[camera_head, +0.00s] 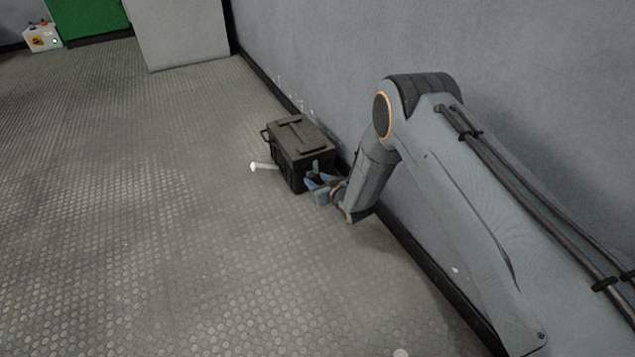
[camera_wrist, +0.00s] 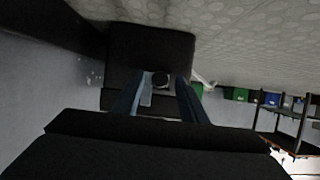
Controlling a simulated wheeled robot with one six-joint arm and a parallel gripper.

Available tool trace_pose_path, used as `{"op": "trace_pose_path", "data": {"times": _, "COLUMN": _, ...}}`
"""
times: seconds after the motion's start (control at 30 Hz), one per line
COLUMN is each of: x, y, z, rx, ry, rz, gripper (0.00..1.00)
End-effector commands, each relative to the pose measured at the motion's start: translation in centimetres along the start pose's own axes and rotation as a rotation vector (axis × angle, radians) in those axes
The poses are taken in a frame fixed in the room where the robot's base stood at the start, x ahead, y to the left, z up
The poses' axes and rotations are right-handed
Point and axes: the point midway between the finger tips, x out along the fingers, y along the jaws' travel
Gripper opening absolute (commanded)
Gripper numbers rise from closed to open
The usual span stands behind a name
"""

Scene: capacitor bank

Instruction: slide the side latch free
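A dark box (camera_head: 300,145) with a lid and a side handle stands on the floor by the wall. It also shows in the wrist view (camera_wrist: 150,48), which looks upside down. A small grey side latch (camera_head: 315,167) is on the box face toward my gripper. In the wrist view, a light grey piece that looks like the latch (camera_wrist: 147,96) shows between my fingers, nearer the left one. My gripper (camera_head: 320,187) is at that face with its bluish fingers apart (camera_wrist: 160,98). Whether a finger touches the latch I cannot tell.
A white rod-like object (camera_head: 262,166) lies or sticks out left of the box. The wall (camera_head: 290,55) is close behind the box. Open floor (camera_head: 150,220) lies to the left. A grey cabinet (camera_head: 180,30) and a green one (camera_head: 88,18) stand farther back.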

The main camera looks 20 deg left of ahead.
Motion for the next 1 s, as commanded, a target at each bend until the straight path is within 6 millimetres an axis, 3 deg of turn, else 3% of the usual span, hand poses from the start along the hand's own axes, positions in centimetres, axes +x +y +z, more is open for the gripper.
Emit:
{"op": "trace_pose_path", "data": {"times": 0.13, "x": 0.0, "y": 0.0, "z": 0.0, "rx": 0.0, "ry": 0.0, "rz": 0.0, "gripper": 0.36}}
{"op": "trace_pose_path", "data": {"times": 0.3, "x": 0.0, "y": 0.0, "z": 0.0, "rx": 0.0, "ry": 0.0, "rz": 0.0, "gripper": 0.07}}
{"op": "trace_pose_path", "data": {"times": 0.37, "x": 0.0, "y": 0.0, "z": 0.0, "rx": 0.0, "ry": 0.0, "rz": 0.0, "gripper": 0.0}}
{"op": "trace_pose_path", "data": {"times": 0.57, "x": -0.1, "y": -0.2, "z": 0.0, "rx": 0.0, "ry": -0.001, "rz": -0.001, "gripper": 0.0}}
{"op": "trace_pose_path", "data": {"times": 0.8, "x": -0.1, "y": -2.8, "z": -0.2, "rx": -0.002, "ry": -0.001, "rz": -0.002, "gripper": 0.0}}
{"op": "trace_pose_path", "data": {"times": 1.0, "x": 0.0, "y": -3.0, "z": 0.0, "rx": -0.002, "ry": 0.0, "rz": -0.002, "gripper": 0.0}}
